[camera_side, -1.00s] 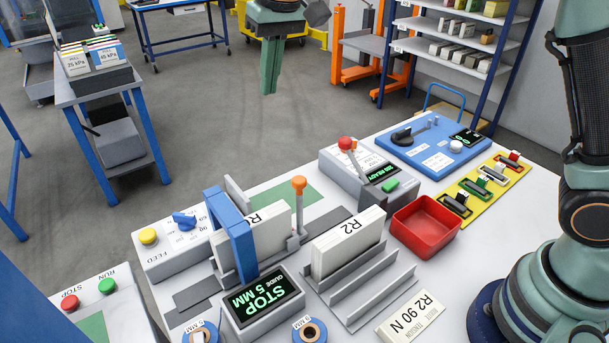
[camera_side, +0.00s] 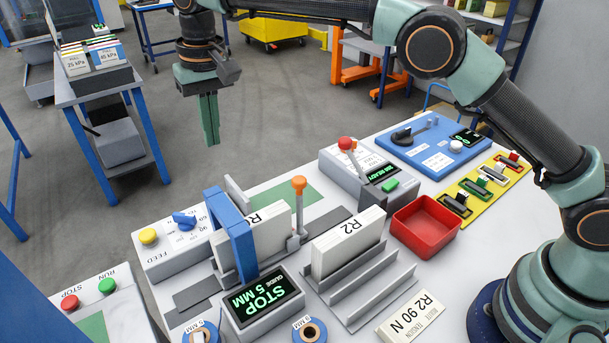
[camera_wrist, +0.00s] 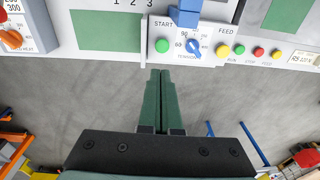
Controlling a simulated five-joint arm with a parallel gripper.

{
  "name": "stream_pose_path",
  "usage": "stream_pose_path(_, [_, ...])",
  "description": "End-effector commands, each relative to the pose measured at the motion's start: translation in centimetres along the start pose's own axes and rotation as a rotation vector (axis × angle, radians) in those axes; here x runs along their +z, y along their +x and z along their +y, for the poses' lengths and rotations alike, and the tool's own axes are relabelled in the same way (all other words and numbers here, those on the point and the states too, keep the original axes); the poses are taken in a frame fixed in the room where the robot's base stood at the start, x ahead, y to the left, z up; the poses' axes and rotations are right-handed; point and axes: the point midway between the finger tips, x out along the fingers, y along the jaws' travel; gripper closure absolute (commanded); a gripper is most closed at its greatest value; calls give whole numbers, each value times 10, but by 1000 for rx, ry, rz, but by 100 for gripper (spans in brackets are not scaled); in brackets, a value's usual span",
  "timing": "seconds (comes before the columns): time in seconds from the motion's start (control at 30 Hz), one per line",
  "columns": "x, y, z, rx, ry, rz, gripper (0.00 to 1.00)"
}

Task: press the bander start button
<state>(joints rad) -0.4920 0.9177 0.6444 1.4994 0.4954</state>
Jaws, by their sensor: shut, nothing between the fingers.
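The green start button (camera_wrist: 162,46) sits under the word START on the bander's light panel (camera_wrist: 178,62) in the wrist view. A blue dial (camera_wrist: 193,47) and a yellow FEED button (camera_wrist: 223,50) are to its right. In the side view the dial (camera_side: 184,221) and yellow button (camera_side: 148,236) show, but I cannot make out the start button there, near the blue arch (camera_side: 231,236). My gripper (camera_side: 211,143) is shut and empty, pointing down above and behind the bander. In the wrist view my fingertips (camera_wrist: 160,72) appear just below the start button, apart from it.
The R2 bundle (camera_side: 348,242), orange-knobbed lever (camera_side: 299,188), red-knobbed lever (camera_side: 346,146) and red tray (camera_side: 424,226) stand on the bench. A green RUN button (camera_side: 107,286) and red STOP button (camera_side: 70,302) are at lower left. Floor is open behind the bench.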

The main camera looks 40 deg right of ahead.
Motion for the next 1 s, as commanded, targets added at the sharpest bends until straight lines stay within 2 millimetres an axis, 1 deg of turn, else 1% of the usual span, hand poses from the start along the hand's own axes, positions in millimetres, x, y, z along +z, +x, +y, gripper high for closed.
stream_pose_path(0.17, [0,5,0,1,0,-2,100])
stream_pose_path(0.27, [1,16,0,2,0,-3,100])
stream_pose_path(0.37, [1,33,0,2,0,-3,100])
stream_pose_path(0.7, [2,100,-2,1,0,-3,100])
stream_pose_path(0.83, [2,120,-2,1,0,-3,100])
stream_pose_path(1.0, [2,135,-2,0,0,-1,100])
